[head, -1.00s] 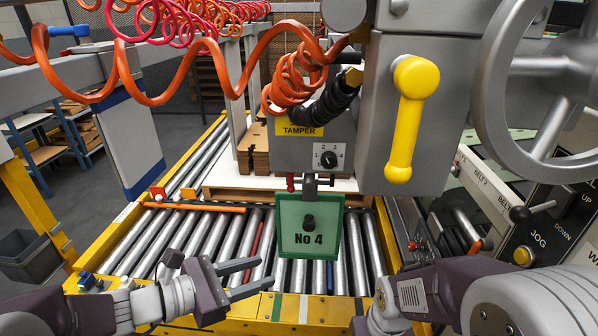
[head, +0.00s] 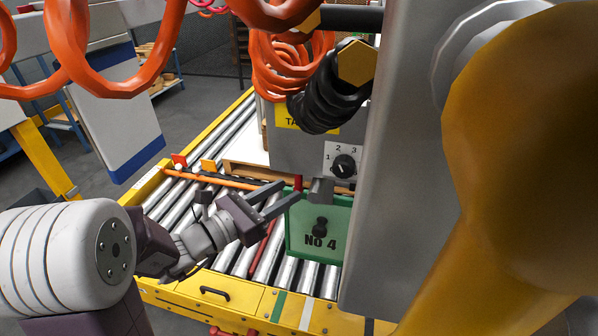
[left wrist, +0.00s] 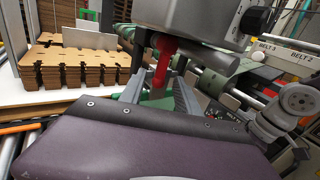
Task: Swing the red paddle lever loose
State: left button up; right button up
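The red paddle lever (head: 298,183) hangs below the grey tamper head, just above the green No 4 plate (head: 318,228). In the left wrist view the lever (left wrist: 163,62) is a red upright piece between my two fingers. My left gripper (head: 289,194) is open, its fingertips at the lever, one on each side. A gap shows beside the lever, and I cannot tell whether either finger touches it. The lever's lower end is partly hidden by the gripper in the head view. My right gripper is not seen.
The grey tamper housing with its dial (head: 344,167) stands close behind the lever. Orange coiled hose (head: 280,65) hangs above. Stacked brown boards (left wrist: 75,68) lie beyond. Rollers (head: 165,205) run below.

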aim_at(296, 187)
pick_arm(q)
jog(key=b+x, duration=0.2)
jog(key=x, duration=0.2)
jog(key=shift+d+f, duration=0.1)
jog(key=shift+d, duration=0.05)
jog(key=shift+w+d, duration=0.2)
jog(key=shift+w, duration=0.05)
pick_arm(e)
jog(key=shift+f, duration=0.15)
pick_arm(q)
grip_shut()
dwell(0.9)
